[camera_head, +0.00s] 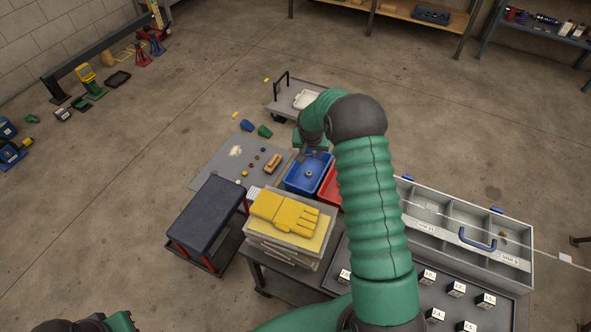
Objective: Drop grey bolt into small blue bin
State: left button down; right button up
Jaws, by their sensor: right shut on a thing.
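My right gripper (313,160) is at the end of the green arm, over the small blue bin (291,186). Its jaws are small and partly hidden by the wrist, and they are shut on a small piece, taken to be the grey bolt (309,174). The bolt shows against the blue floor of the bin, just below the jaws; I cannot tell its exact height above the floor. A green and dark part of my left arm shows at the bottom left edge, with its gripper out of view.
A red bin (328,190) stands right beside the blue one, partly behind my arm. Yellow gloves (283,213) lie on a stacked case in front. A grey divided organizer (468,238) is at right. A grey mat (212,168) with small parts lies at left.

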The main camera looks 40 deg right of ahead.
jog(key=f+b, duration=0.1)
jog(key=f, duration=0.1)
jog(key=f+b, duration=0.1)
jog(key=f, duration=0.1)
jog(key=f+b, duration=0.1)
jog(key=shift+w+d+f, duration=0.1)
jog(key=shift+d+f, duration=0.2)
jog(key=shift+f, duration=0.1)
jog(key=shift+a+f+b, duration=0.1)
jog(key=shift+a+b, duration=0.05)
jog(key=shift+b, duration=0.2)
jog(key=shift+a+r, duration=0.2)
jog(key=shift+r, duration=0.1)
jog(key=o, duration=1.4)
jog(key=shift+d+f, duration=0.15)
jog(key=shift+d, duration=0.05)
jog(key=shift+c, duration=0.2)
jog(key=shift+o, duration=0.2)
jog(key=shift+d, duration=0.1)
